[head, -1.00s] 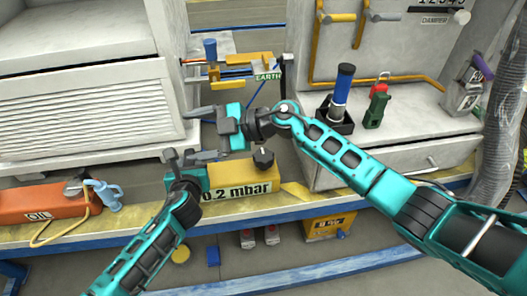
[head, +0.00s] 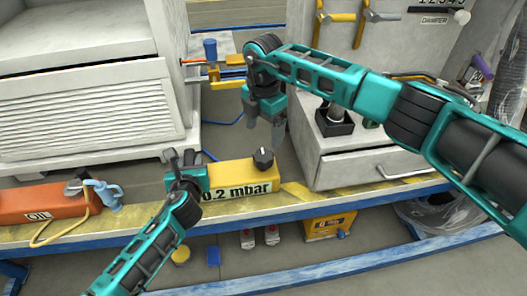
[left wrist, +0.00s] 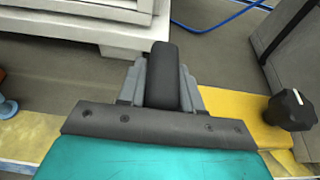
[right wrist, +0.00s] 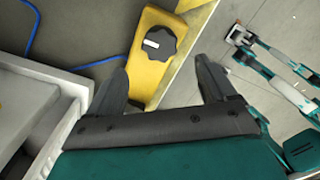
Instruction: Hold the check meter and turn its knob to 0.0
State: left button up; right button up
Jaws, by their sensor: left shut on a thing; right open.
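The check meter (head: 243,176) is a yellow box on the bench, with a label reading "0.2 mbar" on its front. Its black knob (head: 263,158) stands on top near the right end. My left gripper (head: 184,163) is shut on the meter's dark upright handle (left wrist: 162,78) at the left end. My right gripper (head: 264,128) is open and points down above the knob, apart from it. In the right wrist view the knob (right wrist: 158,43), with a white mark, lies beyond the open fingers, toward the picture's top. The left wrist view shows the knob (left wrist: 291,108) at the right.
A white louvred cabinet (head: 85,105) is behind. A grey drawer cabinet (head: 385,165) stands close on the right. Blue tubing (right wrist: 32,30) runs behind the meter.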

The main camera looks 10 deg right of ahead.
aim_at(264, 155)
notch_tip(264, 155, down, 9)
jog(key=shift+r, duration=0.2)
jog(key=shift+c, duration=0.5)
jog(key=c, duration=1)
jog(key=shift+o, duration=0.2)
jog(key=shift+n, duration=0.4)
jog(key=n, duration=0.4)
jog(key=shift+n, duration=0.4)
jog(key=n, duration=0.6)
